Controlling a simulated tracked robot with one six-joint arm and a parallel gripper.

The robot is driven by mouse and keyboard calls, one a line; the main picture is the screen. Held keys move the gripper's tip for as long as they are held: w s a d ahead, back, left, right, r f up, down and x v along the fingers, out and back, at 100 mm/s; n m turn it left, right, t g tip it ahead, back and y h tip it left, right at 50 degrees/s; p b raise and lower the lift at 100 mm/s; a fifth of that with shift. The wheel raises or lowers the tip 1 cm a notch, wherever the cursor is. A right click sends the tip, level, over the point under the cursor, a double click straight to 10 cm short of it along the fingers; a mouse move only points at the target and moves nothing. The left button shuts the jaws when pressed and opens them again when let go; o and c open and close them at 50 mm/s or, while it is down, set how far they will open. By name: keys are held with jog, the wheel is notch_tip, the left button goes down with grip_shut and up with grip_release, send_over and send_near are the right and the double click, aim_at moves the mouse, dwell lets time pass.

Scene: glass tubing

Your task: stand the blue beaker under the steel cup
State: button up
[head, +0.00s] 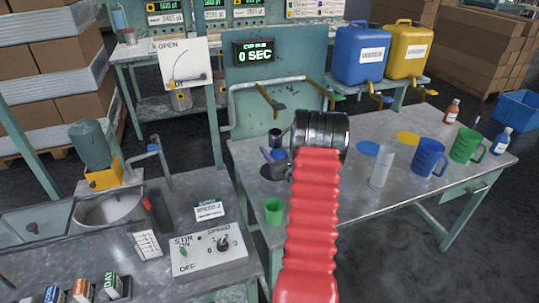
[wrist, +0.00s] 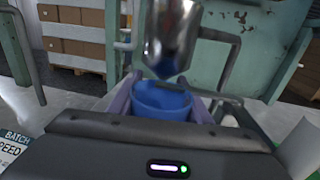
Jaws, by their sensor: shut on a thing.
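The blue beaker (wrist: 162,101) is between the two purple fingers of my gripper (wrist: 163,96) in the wrist view, which are shut on it. It looks upright, with its open top showing. The shiny steel cup (wrist: 172,38) hangs just above and behind the beaker's rim, its narrow lower end close to the rim. In the head view the beaker (head: 278,154) is a small blue patch, largely hidden by my gripper. A small dark cup shape (head: 275,136) shows above it. Whether the beaker's base touches the table cannot be seen.
A dark round spot (head: 271,172) lies on the bench below my gripper. A green beaker (head: 273,211) stands nearer. To the right stand a clear cylinder (head: 381,167), a blue jug (head: 428,158) and a green jug (head: 466,146). A pipe (head: 255,84) runs behind.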

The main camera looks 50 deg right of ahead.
jog(key=shift+x, duration=0.85)
jog(key=shift+w+d, duration=0.1)
jog(key=shift+w, duration=0.2)
jog(key=shift+f, duration=1.7)
jog(key=o, duration=1.1)
jog(key=shift+f, duration=0.1)
jog(key=shift+c, duration=0.2)
jog(key=v, duration=1.2)
